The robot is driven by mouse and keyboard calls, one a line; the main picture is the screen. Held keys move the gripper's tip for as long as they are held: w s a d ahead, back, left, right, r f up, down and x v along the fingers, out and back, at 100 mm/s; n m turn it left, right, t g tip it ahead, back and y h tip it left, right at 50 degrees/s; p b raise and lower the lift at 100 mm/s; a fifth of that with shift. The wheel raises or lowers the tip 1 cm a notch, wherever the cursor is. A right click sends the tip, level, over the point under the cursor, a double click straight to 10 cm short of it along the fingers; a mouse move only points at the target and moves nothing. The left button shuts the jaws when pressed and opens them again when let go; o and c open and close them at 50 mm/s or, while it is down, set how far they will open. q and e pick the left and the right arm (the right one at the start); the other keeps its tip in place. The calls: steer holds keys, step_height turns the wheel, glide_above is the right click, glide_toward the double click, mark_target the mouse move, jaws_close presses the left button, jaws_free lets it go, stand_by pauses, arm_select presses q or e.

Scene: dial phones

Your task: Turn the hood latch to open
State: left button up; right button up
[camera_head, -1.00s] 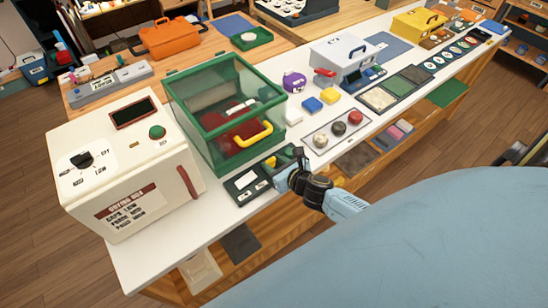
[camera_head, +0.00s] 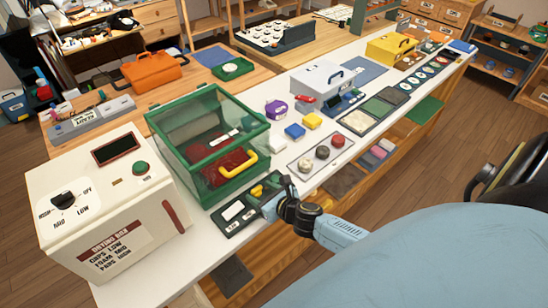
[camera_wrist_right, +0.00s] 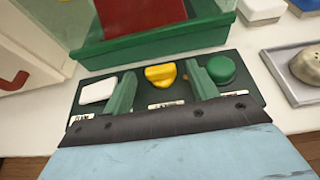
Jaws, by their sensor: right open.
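The hood (camera_head: 210,145) is a clear box with a green frame and a yellow handle (camera_head: 238,178), and it looks closed. A dark panel (camera_head: 232,226) lies in front of it on the white bench. The panel carries a yellow knob, likely the latch (camera_wrist_right: 160,76), between a white button (camera_wrist_right: 98,90) and a green button (camera_wrist_right: 221,69). My right gripper (camera_head: 275,195) is over the panel. In the right wrist view its green fingers (camera_wrist_right: 159,72) are open, one on each side of the yellow knob, with nothing gripped. Contact cannot be told. My left gripper is out of view.
A cream drying box (camera_head: 105,205) with a dial stands left of the hood. A tray with round knobs (camera_head: 322,152) lies to the right of the panel. Yellow and blue blocks (camera_head: 295,131), a purple item (camera_head: 276,110) and a white case (camera_head: 322,78) stand farther along the bench.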

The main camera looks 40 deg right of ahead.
steer(key=p+v, duration=0.1)
steer(key=v, duration=1.1)
steer(key=shift+s, duration=0.35)
steer(key=shift+r, duration=0.15)
steer(key=s+a+f+n+g+b, duration=0.1)
steer(key=s+f+n+g+b, duration=0.3)
steer(key=f+n, duration=0.7)
steer(key=s+a+f+n+g+b, duration=0.15)
steer(key=s+f+n, duration=0.55)
steer(key=f, duration=0.8)
steer(key=s+a+f+n+g+h+b, duration=0.1)
steer(key=s+f+n+g+b, duration=0.4)
steer(key=s+f+n, duration=1.1)
steer(key=s+a+n+g, duration=0.1)
steer(key=s+n+g, duration=0.1)
steer(key=s+n, duration=0.1)
steer(key=shift+s+a+f+n, duration=0.2)
steer(key=shift+s+f+n, duration=0.15)
steer(key=shift+s, duration=0.2)
